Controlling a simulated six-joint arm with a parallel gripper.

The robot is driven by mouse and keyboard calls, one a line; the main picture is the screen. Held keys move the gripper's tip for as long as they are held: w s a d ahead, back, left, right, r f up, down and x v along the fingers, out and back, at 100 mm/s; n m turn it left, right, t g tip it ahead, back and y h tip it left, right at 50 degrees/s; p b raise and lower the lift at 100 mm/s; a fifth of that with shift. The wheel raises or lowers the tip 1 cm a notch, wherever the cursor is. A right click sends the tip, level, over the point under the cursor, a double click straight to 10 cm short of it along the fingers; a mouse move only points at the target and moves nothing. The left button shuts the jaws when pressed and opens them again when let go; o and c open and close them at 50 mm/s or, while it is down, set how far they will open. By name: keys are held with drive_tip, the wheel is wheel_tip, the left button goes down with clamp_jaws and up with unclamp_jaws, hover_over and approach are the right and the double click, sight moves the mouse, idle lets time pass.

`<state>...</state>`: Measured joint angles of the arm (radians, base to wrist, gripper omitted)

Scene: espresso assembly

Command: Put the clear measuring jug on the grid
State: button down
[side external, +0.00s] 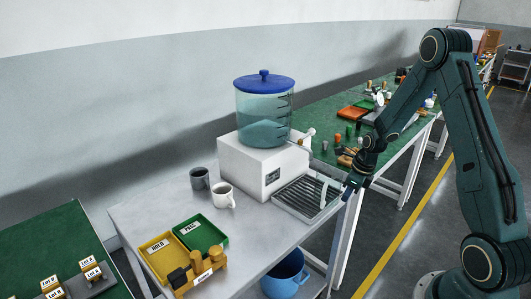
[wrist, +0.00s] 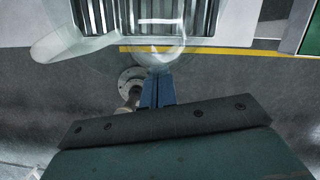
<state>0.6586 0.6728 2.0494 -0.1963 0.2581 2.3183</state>
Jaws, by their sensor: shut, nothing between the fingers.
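The clear measuring jug (wrist: 160,52) shows in the wrist view as a see-through rounded outline over the slats of the grid (wrist: 112,14). In the side view the grid (side external: 296,199) is the dark slatted tray at the front of the white machine. A pale curved piece (side external: 324,188) stands at its right end, perhaps part of the jug; the clear body is hard to make out there. My gripper (side external: 347,191) is just right of the grid, by the table edge. In the wrist view my gripper (wrist: 157,75) is shut and empty, close to the jug's outline; contact cannot be told.
The white machine (side external: 255,165) carries a large clear tank (side external: 264,118) with a blue lid. A grey mug (side external: 200,178), a white mug (side external: 222,196), and yellow (side external: 160,256) and green (side external: 203,233) trays stand left. A blue bucket (side external: 284,278) is below the table.

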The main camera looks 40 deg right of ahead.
sight(335, 189)
drive_tip(key=shift+w+a, duration=0.1)
drive_tip(key=shift+w, duration=0.25)
drive_tip(key=shift+w+a, duration=0.2)
drive_tip(key=shift+w, duration=0.7)
drive_tip(key=shift+w+a, duration=0.2)
drive_tip(key=shift+w, duration=0.7)
drive_tip(key=shift+s, duration=0.15)
drive_tip(key=shift+s+d, duration=0.2)
drive_tip(key=shift+s, duration=0.35)
drive_tip(key=s+v, duration=0.2)
drive_tip(key=v, duration=0.8)
drive_tip(key=shift+s+d, duration=0.25)
drive_tip(key=shift+d, duration=0.05)
